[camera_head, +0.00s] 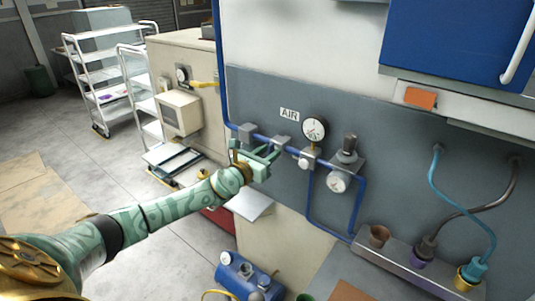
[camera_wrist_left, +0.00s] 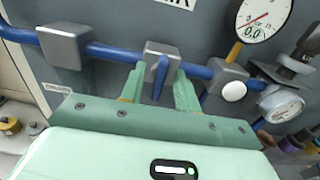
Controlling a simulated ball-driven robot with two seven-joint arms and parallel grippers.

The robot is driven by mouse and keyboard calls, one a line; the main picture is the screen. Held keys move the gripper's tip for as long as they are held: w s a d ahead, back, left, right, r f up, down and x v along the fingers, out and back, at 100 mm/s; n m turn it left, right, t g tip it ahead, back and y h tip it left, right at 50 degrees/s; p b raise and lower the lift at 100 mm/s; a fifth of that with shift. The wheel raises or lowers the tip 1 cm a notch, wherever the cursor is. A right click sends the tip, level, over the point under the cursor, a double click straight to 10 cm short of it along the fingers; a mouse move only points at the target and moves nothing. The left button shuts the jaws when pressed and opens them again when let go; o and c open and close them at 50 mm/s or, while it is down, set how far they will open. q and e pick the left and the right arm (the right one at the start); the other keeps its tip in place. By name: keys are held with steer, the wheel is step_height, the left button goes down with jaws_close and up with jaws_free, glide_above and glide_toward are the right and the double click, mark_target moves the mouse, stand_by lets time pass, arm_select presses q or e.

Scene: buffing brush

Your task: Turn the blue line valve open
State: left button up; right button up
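The blue air line (camera_head: 291,147) runs along the grey wall panel under an AIR label. Its valve is a grey block (camera_wrist_left: 161,49) with a blue lever handle (camera_wrist_left: 160,78), which hangs down across the pipe in the left wrist view. My left gripper (camera_head: 258,151) is at this valve, and in the left wrist view its two green fingers (camera_wrist_left: 160,88) stand on either side of the lever. The fingers look open, with a small gap to the lever on each side. In the head view the gripper mostly hides the lever. My right gripper is not in view.
A round pressure gauge (camera_head: 314,129) reads about 0.0 in the left wrist view (camera_wrist_left: 262,18). A regulator (camera_head: 347,150) with a smaller gauge (camera_head: 339,182) is to the right. Another grey block (camera_wrist_left: 65,45) sits on the pipe at left. A blue compressor tank (camera_head: 246,277) stands below.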

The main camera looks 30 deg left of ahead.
arm_select(q)
jaws_close()
steer(key=shift+n, duration=0.3)
steer(key=n, duration=0.5)
steer(key=n+p, duration=0.1)
steer(key=n, duration=1.1)
steer(key=shift+a+f+p, duration=0.2)
steer(key=shift+a+p, duration=0.1)
steer(key=shift+n, duration=0.3)
steer(key=shift+f, duration=0.1)
jaws_free()
